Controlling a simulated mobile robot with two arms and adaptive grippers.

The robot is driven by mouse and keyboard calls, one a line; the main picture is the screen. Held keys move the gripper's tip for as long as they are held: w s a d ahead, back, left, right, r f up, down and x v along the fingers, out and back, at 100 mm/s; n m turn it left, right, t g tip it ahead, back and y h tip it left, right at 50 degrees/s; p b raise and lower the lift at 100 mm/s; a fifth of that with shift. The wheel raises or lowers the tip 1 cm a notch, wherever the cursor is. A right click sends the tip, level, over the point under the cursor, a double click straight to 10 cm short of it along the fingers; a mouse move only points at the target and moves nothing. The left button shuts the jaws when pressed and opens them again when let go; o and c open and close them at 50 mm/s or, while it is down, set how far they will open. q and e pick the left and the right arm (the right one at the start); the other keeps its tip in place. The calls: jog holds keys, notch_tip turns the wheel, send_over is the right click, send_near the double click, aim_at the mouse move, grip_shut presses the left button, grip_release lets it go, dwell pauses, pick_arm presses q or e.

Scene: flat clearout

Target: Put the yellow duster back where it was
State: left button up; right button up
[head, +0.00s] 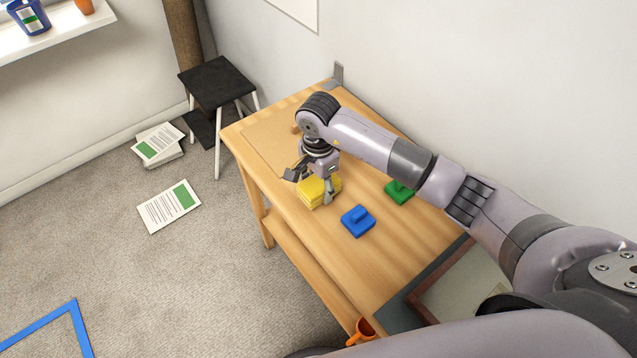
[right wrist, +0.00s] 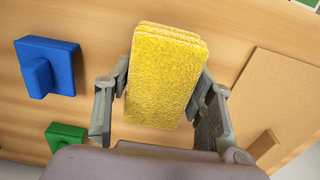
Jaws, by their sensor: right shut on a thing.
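The yellow duster (head: 309,195) is a thick, rough yellow block over the wooden table, just beyond the blue block. My right gripper (head: 311,187) reaches down from above and is shut on it. In the right wrist view the yellow duster (right wrist: 165,70) sits between the two fingers, one at each side. I cannot tell whether its underside touches the table. My left gripper is not in view.
A blue block (head: 357,222) and a green block (head: 398,192), each with a raised grip, stand on the wooden table (head: 375,265). A tan board (head: 262,140) lies at the far end. A framed tray (head: 432,297) and orange mug (head: 362,331) are near me. A black stool (head: 217,82) stands beyond.

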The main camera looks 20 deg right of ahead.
aim_at(318, 183)
jog(key=shift+f, duration=0.15)
jog(key=shift+f, duration=0.1)
jog(key=o, duration=1.1)
jog(key=shift+r, duration=0.3)
notch_tip(318, 183, up, 10)
jog(key=shift+w+r+b, duration=0.1)
jog(key=shift+r+b, duration=0.15)
jog(key=shift+b, duration=0.9)
jog(key=shift+r, duration=0.6)
